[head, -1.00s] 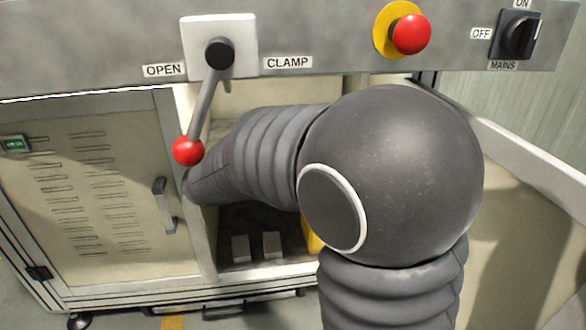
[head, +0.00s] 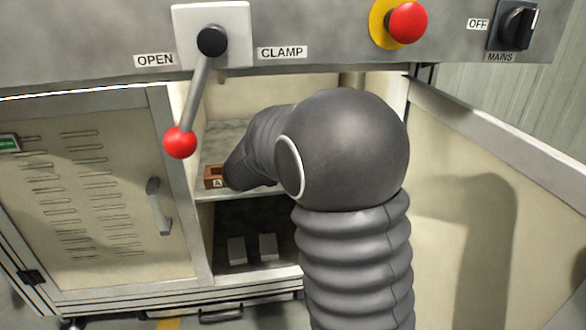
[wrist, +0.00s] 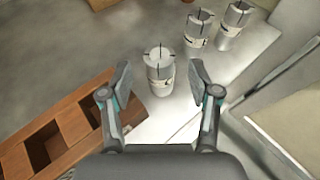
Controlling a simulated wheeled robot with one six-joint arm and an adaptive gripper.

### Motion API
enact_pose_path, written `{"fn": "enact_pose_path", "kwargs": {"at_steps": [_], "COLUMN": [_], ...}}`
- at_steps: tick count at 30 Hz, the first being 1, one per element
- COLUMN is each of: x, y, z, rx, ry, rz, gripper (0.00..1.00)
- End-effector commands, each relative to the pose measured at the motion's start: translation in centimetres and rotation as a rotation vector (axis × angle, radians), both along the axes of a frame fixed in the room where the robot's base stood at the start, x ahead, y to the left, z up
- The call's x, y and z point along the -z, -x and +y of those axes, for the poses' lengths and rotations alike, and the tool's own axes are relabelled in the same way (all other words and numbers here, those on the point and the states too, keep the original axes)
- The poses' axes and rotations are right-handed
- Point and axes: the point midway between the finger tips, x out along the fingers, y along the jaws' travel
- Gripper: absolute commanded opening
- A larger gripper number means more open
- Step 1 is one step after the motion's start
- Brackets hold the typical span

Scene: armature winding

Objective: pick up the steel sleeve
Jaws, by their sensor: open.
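In the wrist view a pale metallic cylinder (wrist: 159,72) with dark lines across its top and a marked label stands upright on the shelf, ahead of my gripper (wrist: 160,76). Two similar cylinders stand farther back to the right, a middle one (wrist: 199,28) and a right one (wrist: 234,20). Which of them is the steel sleeve I cannot tell for certain. My gripper is open and empty, its fingertips apart to the left and right of the nearest cylinder in the picture. In the head view my arm hides the gripper and the cylinders.
A brown compartment box (wrist: 62,130) lies left of my gripper; the head view shows a box marked A (head: 213,171) on the cabinet shelf (head: 236,191). A red-knobbed lever (head: 180,142) hangs before the opening. The cabinet's panel (head: 330,52) is above; a left door (head: 85,200) stands beside it.

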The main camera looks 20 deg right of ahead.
Motion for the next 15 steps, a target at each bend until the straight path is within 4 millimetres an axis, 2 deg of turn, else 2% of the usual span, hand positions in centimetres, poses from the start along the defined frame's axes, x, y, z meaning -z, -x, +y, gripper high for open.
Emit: {"fn": "enact_pose_path", "kwargs": {"at_steps": [3,10,11,15], "x": [0.59,0.58,0.57,0.59], "y": [-0.79,-0.92,-0.91,-0.9], "z": [-0.96,-1.08,-1.07,-1.06], "rx": [0.0,-0.001,-0.001,-0.001], "ry": [0.0,0.0,0.0,0.0], "rz": [0.0,0.0,0.0,0.0], "gripper": [0.62,0.62,0.57,0.22]}}
